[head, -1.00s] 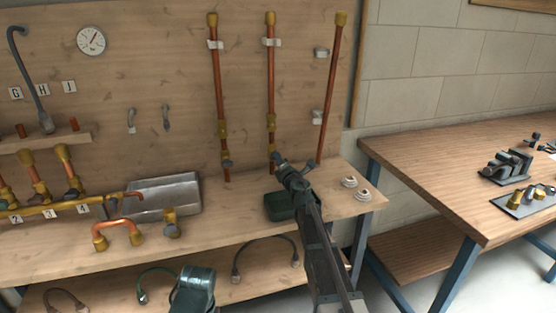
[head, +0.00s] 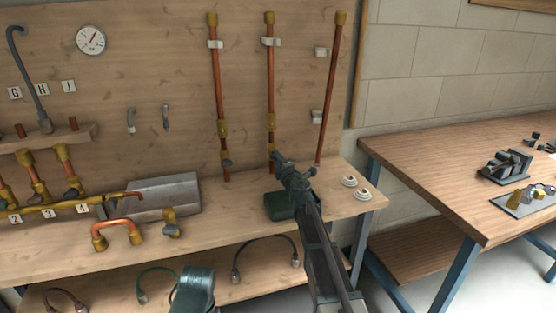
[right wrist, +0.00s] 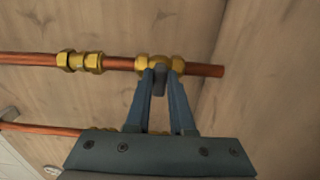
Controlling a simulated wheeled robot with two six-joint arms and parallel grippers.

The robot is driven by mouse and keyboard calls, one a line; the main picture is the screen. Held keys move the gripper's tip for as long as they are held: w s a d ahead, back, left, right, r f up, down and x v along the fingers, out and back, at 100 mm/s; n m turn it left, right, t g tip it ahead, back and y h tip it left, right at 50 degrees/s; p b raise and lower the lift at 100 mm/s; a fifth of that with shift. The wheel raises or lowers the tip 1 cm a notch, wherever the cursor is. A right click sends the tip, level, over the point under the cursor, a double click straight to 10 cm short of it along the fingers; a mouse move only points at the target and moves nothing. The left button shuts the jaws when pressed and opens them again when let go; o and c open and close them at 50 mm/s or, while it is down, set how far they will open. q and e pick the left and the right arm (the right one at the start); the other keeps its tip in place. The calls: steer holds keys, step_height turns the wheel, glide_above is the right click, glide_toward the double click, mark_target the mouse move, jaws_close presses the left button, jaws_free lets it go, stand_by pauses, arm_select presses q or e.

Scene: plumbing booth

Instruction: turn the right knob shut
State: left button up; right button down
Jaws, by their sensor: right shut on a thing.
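Two copper pipes with brass valves stand upright on the wooden back panel, the left one with a grey knob (head: 226,162). The right knob (right wrist: 160,82) shows in the right wrist view as a dark grey handle on a brass valve (right wrist: 146,63) of the middle pipe (head: 271,80). My right gripper (head: 278,158) is at the lower end of that pipe and hides the knob in the head view. In the right wrist view its two fingers (right wrist: 161,74) are shut on the knob, one on each side.
A third copper pipe (head: 331,90) leans at the right. A dark green box (head: 279,205) sits on the bench below my right arm, with white rings (head: 355,188) to its right. A metal tray (head: 165,195) and copper fittings (head: 118,228) lie to the left.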

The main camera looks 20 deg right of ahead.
steer(key=shift+w+d+r, duration=0.1)
steer(key=shift+w, duration=0.3)
steer(key=c, duration=1)
jaws_free()
steer(key=shift+c, duration=0.2)
steer(key=shift+o, duration=1.3)
steer(key=shift+s+r, duration=0.15)
steer(key=shift+r, duration=0.05)
steer(key=shift+f, duration=0.1)
steer(key=shift+f, duration=0.15)
steer(key=shift+f, duration=0.15)
steer(key=s, duration=1.4)
steer(key=shift+s+d+r, duration=0.15)
steer(key=shift+s+r, duration=0.05)
steer(key=shift+r, duration=0.05)
